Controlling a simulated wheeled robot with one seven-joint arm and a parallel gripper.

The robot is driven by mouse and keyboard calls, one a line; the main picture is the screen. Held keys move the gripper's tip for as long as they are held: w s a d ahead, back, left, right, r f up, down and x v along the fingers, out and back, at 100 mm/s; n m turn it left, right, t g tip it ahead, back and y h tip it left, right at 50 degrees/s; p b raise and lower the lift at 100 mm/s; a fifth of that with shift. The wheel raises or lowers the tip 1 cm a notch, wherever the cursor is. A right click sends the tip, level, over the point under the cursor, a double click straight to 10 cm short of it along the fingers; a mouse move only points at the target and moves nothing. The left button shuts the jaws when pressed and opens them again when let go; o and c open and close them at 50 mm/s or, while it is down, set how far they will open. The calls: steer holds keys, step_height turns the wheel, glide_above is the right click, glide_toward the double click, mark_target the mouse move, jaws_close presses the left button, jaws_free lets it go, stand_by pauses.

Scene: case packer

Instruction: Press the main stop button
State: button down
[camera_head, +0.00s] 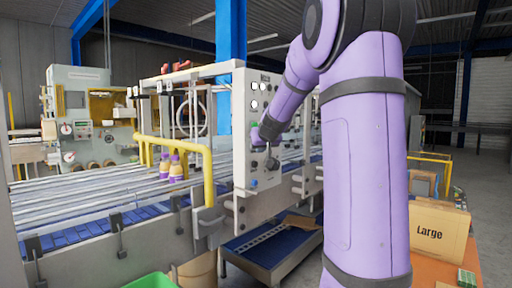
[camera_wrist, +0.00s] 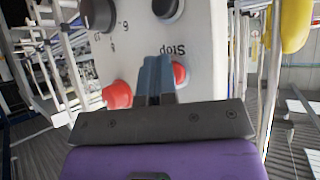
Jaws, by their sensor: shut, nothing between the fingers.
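The control panel (camera_head: 240,120) is a pale upright plate on the front of the conveyor machine. In the wrist view the panel (camera_wrist: 210,40) appears upside down, with the word "Stop" above a red button (camera_wrist: 180,73). My gripper (camera_wrist: 156,62) is shut and empty, its fingertips in front of the panel, just left of this button and covering part of it. I cannot tell whether they touch the panel. A second, larger red button (camera_wrist: 117,95) sticks out to the left of the fingers. In the head view my arm hides the fingertips and the red buttons.
A black knob (camera_wrist: 98,14) and a dark round control (camera_wrist: 167,8) sit on the panel. A yellow rail (camera_head: 208,178) stands by the conveyor (camera_head: 100,195), which carries purple-and-tan bottles (camera_head: 176,168). A green bin (camera_head: 150,281) is in front.

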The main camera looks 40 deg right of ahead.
steer(key=shift+s, duration=0.9)
steer(key=shift+s+d, duration=0.15)
steer(key=shift+s, duration=1.1)
steer(key=shift+s+d, duration=0.1)
steer(key=shift+s, duration=1.15)
steer(key=s+a+n+y, duration=0.2)
steer(key=s+a, duration=0.1)
steer(key=a, duration=0.8)
steer(key=s+a+n+y, duration=0.1)
steer(key=s+a+y, duration=0.15)
steer(key=a, duration=0.85)
steer(key=s+a+f+n+g, duration=0.1)
steer(key=s+a+f+g, duration=0.1)
steer(key=s+a, duration=0.4)
steer(key=s+a+f+n+g, duration=0.1)
steer(key=s+a+f, duration=0.4)
steer(key=s, duration=0.7)
steer(key=shift+a+f+g, duration=0.15)
steer(key=shift+a+g, duration=0.55)
steer(key=shift+a, duration=0.2)
